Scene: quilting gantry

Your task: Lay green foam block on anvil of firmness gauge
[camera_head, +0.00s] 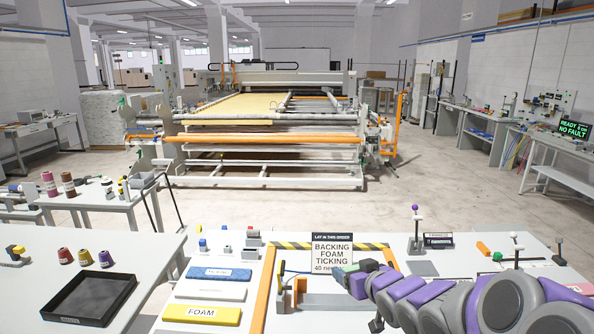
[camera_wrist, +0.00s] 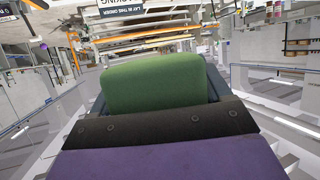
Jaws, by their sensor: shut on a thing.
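The green foam block (camera_wrist: 155,82) fills the middle of the wrist view, held in my gripper. In the head view my gripper (camera_head: 354,277) is over the front bench, beside the order sign, and only a small part of the block (camera_head: 342,271) shows. My gripper is shut on the block. A small stand with an upright rod and a purple knob (camera_head: 415,208) is to the right of the sign; it may be the firmness gauge. I cannot make out its anvil. My arm hides part of the bench.
A sign (camera_head: 332,252) reads backing, foam, ticking. A yellow slab labelled foam (camera_head: 202,314) and a blue-labelled slab (camera_head: 220,273) lie at left. An orange-edged frame (camera_head: 263,290) is left of my gripper. A black tray (camera_head: 65,299) is on the left table.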

